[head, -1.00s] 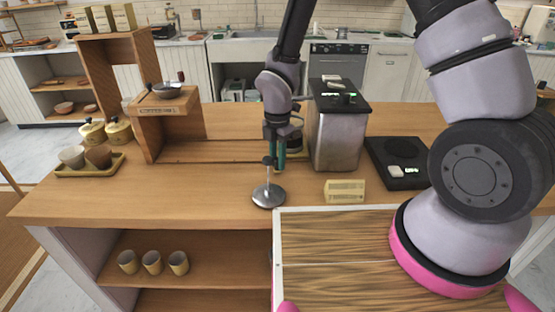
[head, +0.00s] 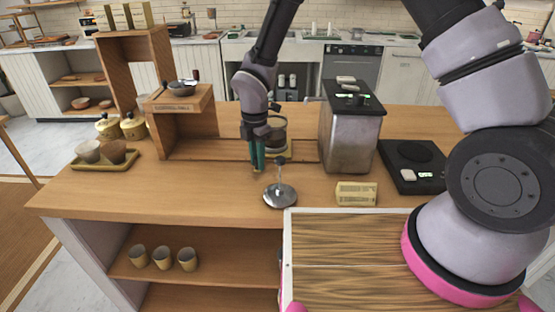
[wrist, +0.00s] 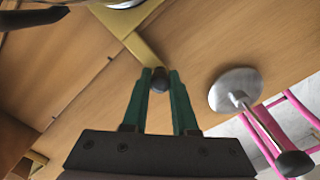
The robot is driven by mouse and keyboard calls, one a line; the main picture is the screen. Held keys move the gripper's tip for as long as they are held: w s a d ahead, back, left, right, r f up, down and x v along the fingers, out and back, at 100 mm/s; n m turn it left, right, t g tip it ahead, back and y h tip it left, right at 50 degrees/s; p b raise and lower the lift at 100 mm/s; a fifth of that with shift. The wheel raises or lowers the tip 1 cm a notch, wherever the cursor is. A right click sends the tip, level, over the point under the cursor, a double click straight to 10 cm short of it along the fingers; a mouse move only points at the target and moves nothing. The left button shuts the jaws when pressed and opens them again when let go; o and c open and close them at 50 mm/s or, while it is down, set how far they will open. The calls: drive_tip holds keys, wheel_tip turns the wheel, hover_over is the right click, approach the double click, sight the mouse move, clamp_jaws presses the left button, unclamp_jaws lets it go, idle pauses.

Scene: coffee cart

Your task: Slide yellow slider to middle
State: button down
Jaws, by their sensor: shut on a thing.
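The yellow slider (wrist: 143,50) shows in the wrist view as a flat yellow piece on the wooden counter, with a dark round knob (wrist: 159,82) near its end. My gripper (wrist: 160,76) has its green fingers closed around this knob. In the head view my gripper (head: 257,168) points down at the wooden rail (head: 208,150), in front of a round container (head: 277,124). The arm and fingers hide most of the slider there.
A silver tamper (head: 280,196) stands close to the right of my gripper. A metal grinder (head: 348,140), a small yellow box (head: 356,193) and a black scale (head: 412,168) are farther right. A wooden stand (head: 185,125) and a tray of cups (head: 105,166) are left.

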drive_tip(key=a, duration=0.9)
drive_tip(key=c, duration=0.7)
unclamp_jaws()
drive_tip(key=shift+d, duration=0.1)
drive_tip(key=shift+r, duration=0.1)
wheel_tip(320, 180, up, 11)
drive_tip(key=shift+f, duration=0.15)
